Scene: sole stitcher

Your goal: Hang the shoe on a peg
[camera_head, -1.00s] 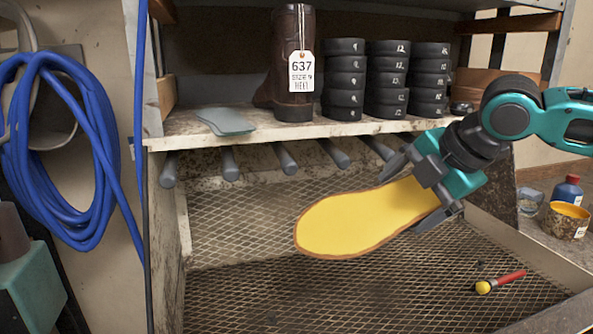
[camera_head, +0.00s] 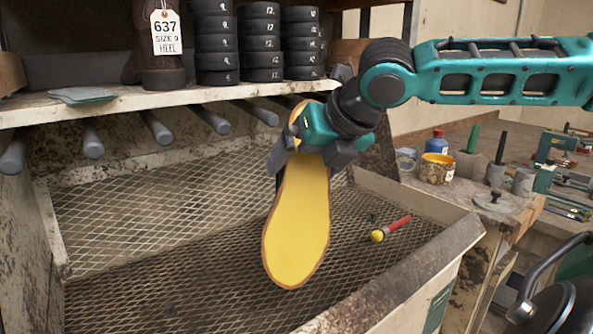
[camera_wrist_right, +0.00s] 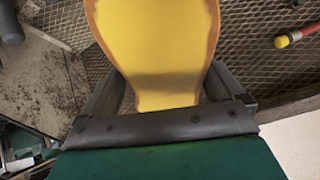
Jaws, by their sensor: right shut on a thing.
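The shoe (camera_head: 298,225) shows as a long, flat yellow sole face with a brown edge. My right gripper (camera_head: 312,150) is shut on its upper, narrower end and holds it over the mesh tray, hanging steeply down. In the right wrist view the shoe (camera_wrist_right: 155,45) runs away from between the fingers; its far end is cut off. Several grey pegs stick out below the shelf, among them one near the gripper (camera_head: 257,111), another (camera_head: 157,127) and one at far left (camera_head: 13,152). All the pegs I see are bare. My left gripper is not in view.
The shelf (camera_head: 110,102) above the pegs bears a tagged brown boot (camera_head: 160,82) and stacks of black heels (camera_head: 215,45). A red-handled tool (camera_head: 392,228) lies on the mesh tray (camera_head: 130,235). A bench at right holds a blue bottle and a pot (camera_head: 437,168).

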